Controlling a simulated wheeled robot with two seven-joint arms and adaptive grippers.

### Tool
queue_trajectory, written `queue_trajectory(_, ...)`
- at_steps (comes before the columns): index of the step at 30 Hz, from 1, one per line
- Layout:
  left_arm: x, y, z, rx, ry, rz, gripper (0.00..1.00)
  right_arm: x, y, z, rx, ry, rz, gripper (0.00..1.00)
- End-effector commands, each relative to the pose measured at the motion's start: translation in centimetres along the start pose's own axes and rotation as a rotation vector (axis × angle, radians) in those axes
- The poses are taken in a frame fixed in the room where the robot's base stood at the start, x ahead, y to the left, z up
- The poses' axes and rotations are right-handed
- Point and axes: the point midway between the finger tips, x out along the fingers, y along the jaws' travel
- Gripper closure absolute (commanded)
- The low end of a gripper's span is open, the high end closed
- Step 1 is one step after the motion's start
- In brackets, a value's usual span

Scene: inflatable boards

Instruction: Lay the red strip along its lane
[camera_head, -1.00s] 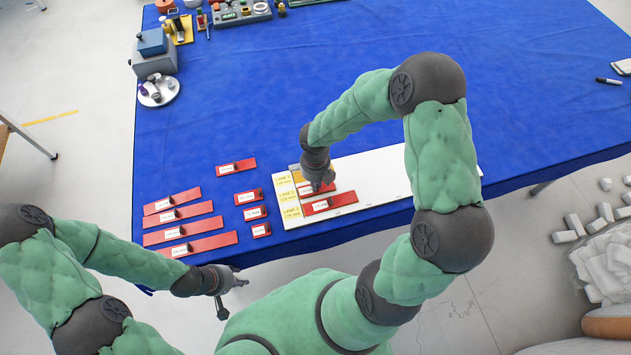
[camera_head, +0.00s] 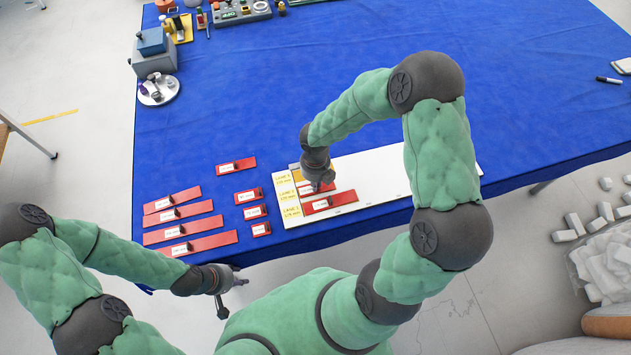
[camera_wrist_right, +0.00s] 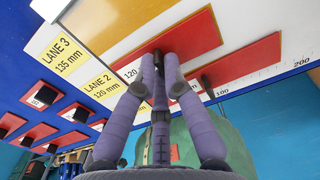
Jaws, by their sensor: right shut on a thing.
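A red strip (camera_wrist_right: 185,40) with a white label reading 120 lies on the white board beside the "LANE 2, 120 mm" label (camera_wrist_right: 104,86). My right gripper (camera_wrist_right: 158,62) is shut on this strip's dark grip block, which the fingers mostly hide. In the head view my right gripper (camera_head: 320,187) is low over the board and covers part of the strip. A second red strip (camera_wrist_right: 245,62) with a black block lies in the neighbouring lane, nearer the ruled edge. My left gripper (camera_head: 236,282) is away from the board at the table's front edge; its opening is unclear.
The white board (camera_head: 385,165) has a tan strip (camera_wrist_right: 130,22) by the lane 3 label. Several red strips (camera_head: 185,217) lie on the blue cloth to its left. Boxes and tools (camera_head: 152,45) stand at the far left. The cloth behind the board is clear.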

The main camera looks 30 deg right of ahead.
Motion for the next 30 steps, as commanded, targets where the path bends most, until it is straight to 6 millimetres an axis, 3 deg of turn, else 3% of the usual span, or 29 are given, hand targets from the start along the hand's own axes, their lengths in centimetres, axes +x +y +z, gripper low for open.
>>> queue_trajectory(6, 0.00, 0.00, 0.00, 0.000, 0.000, 0.000, 0.60, 0.00, 0.00, -0.01, 0.000, 0.000, 0.000, 1.00)
queue_trajectory(7, 0.00, 0.00, 0.00, 0.000, 0.000, 0.000, 0.60, 0.00, 0.00, -0.01, 0.000, 0.000, 0.000, 0.81)
queue_trajectory(9, 0.00, 0.00, 0.00, 0.000, 0.000, 0.000, 0.60, 0.00, 0.00, -0.01, 0.000, 0.000, 0.000, 0.62)
queue_trajectory(16, 0.00, 0.00, 0.00, 0.000, 0.000, 0.000, 0.60, 0.00, 0.01, -0.01, 0.000, 0.000, 0.000, 0.62)
queue_trajectory(17, 0.00, 0.00, 0.00, 0.000, 0.000, 0.000, 0.60, 0.01, 0.01, -0.02, 0.000, 0.001, 0.000, 0.59)
queue_trajectory(19, 0.00, 0.00, 0.00, 0.000, 0.000, 0.000, 0.60, 0.01, 0.01, -0.02, 0.000, 0.001, 0.000, 0.41)
queue_trajectory(20, 0.00, 0.00, 0.00, 0.000, 0.000, 0.000, 0.60, 0.00, 0.01, -0.02, 0.000, 0.000, 0.000, 0.38)
queue_trajectory(30, -0.07, 0.03, 0.00, 0.000, 0.000, 0.000, 0.60, -0.07, 0.01, -0.02, 0.000, 0.000, 0.000, 0.38)
